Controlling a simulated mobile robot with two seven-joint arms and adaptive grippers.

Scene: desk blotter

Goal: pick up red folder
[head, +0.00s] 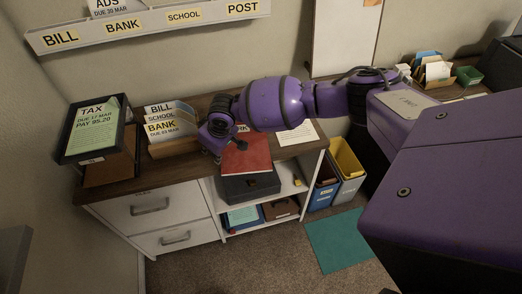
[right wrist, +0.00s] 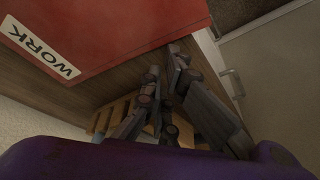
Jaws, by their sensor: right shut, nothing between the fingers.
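The red folder (head: 247,153) lies flat on the wooden desk top near its front edge. In the right wrist view the red folder (right wrist: 110,30) fills the upper left, with a white WORK label on it. My right gripper (head: 217,150) is at the folder's left side in the head view, partly hidden by its own arm. In the right wrist view the right gripper (right wrist: 165,62) is shut and empty, with its fingertips close to the folder's edge. I cannot tell whether they touch it. My left gripper is not in view.
A black case (head: 250,187) sits just in front of and below the folder. A wooden sorter (head: 172,146) with BILL and BANK cards stands left of the gripper, beside a TAX tray (head: 92,135). White papers (head: 297,135) lie right of the folder. Bins (head: 345,165) stand at the desk's right.

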